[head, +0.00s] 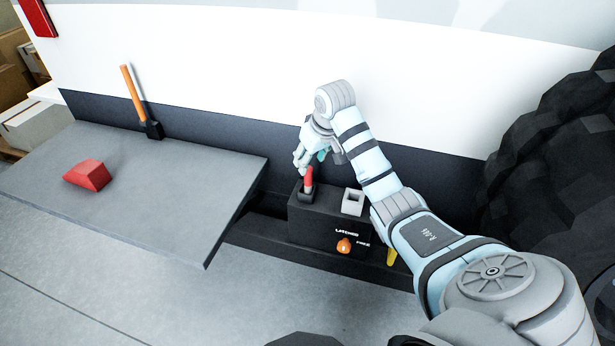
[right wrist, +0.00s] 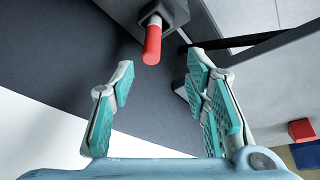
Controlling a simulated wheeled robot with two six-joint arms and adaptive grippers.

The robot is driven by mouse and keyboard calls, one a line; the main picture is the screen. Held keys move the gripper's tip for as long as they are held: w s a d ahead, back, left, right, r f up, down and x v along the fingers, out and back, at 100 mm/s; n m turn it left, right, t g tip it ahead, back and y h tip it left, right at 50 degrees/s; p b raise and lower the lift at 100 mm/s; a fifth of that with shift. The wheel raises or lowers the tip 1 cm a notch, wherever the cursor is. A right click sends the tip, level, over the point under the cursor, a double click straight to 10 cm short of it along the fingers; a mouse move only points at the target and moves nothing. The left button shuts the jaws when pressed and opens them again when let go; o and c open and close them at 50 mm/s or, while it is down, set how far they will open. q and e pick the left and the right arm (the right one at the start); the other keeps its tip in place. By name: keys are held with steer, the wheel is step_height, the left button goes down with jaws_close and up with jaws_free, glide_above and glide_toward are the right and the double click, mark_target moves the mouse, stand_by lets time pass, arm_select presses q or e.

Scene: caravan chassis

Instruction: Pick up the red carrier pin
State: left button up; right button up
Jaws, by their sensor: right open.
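The red carrier pin (head: 308,178) stands upright in a dark socket at the left of the black box's top. In the right wrist view the pin (right wrist: 152,45) shows as a red rod at the top middle. My right gripper (head: 309,157) is close above the pin in the head view. In the right wrist view its teal-padded fingers (right wrist: 160,80) are spread wide and empty, with the pin ahead of the gap between the tips. The pin's lower end is hidden in the socket. My left gripper is not in view.
The black box (head: 318,228) has an orange knob (head: 344,246) and a grey square socket (head: 352,202). A grey shelf (head: 150,210) at left holds a red block (head: 88,175) and an orange-handled tool (head: 133,95). A large tyre (head: 560,150) stands at right.

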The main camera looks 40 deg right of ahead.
mark_target(308, 183)
steer(key=b+x, duration=0.1)
steer(key=x, duration=0.3)
steer(key=b+x, duration=0.1)
steer(key=x, duration=0.3)
steer(key=d+b+x, duration=0.1)
steer(key=x, duration=0.3)
steer(key=shift+w+r, duration=0.15)
steer(key=shift+w, duration=0.15)
jaws_close()
